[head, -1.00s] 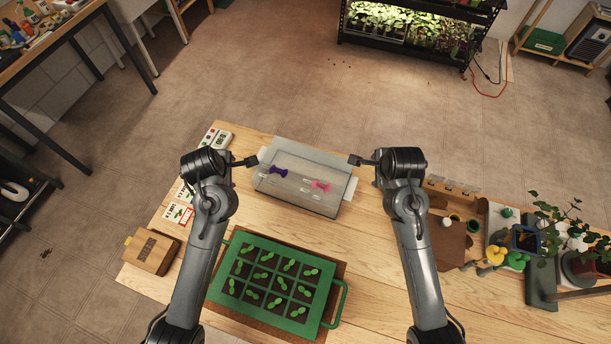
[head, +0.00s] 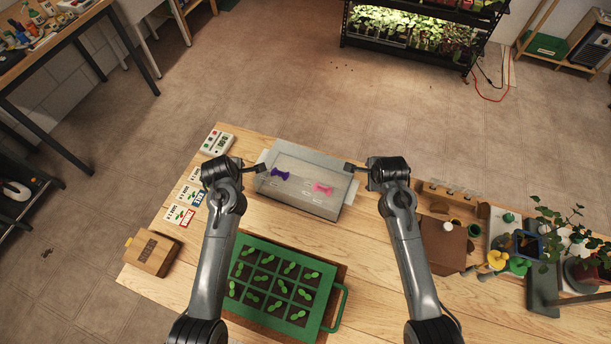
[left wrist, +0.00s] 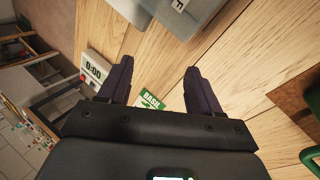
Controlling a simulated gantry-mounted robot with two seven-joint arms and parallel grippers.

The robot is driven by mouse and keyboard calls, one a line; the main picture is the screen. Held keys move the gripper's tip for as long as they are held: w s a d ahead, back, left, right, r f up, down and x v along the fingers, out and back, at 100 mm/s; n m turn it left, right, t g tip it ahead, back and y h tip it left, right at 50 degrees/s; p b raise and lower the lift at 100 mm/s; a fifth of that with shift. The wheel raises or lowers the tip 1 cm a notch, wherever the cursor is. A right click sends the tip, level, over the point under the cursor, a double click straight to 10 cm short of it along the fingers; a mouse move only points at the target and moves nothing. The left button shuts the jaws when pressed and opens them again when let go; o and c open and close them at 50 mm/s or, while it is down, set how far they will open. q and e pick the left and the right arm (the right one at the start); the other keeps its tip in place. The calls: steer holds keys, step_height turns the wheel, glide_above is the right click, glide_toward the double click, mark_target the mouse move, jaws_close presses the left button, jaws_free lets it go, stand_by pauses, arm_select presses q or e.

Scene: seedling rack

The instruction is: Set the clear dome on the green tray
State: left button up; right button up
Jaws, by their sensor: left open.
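The clear dome (head: 318,204), a see-through box with pale end tabs, sits on the table behind the green tray. The green tray (head: 337,307) holds several seedlings in dark cells and has a side handle; my left arm covers part of its left side. My left gripper (head: 264,168) is at the dome's left end, open and empty.
Seed labels (head: 180,215) and a timer (head: 217,142) lie left. Pots and plants (head: 525,240) crowd the right. Wood is bare between tray and dome.

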arm_select(q)
steer(key=x, duration=0.4)
steer(key=shift+w+f, duration=0.15)
steer(key=shift+f, duration=0.05)
arm_select(e)
steer(key=x, duration=0.4)
steer(key=shift+w+f, duration=0.15)
steer(key=shift+f, duration=0.05)
arm_select(q)
steer(key=shift+d, duration=0.75)
arm_select(e)
steer(key=shift+a+r, duration=0.1)
steer(key=shift+a, duration=0.65)
arm_select(q)
steer(key=shift+d, duration=0.1)
arm_select(e)
steer(key=shift+a, duration=0.1)
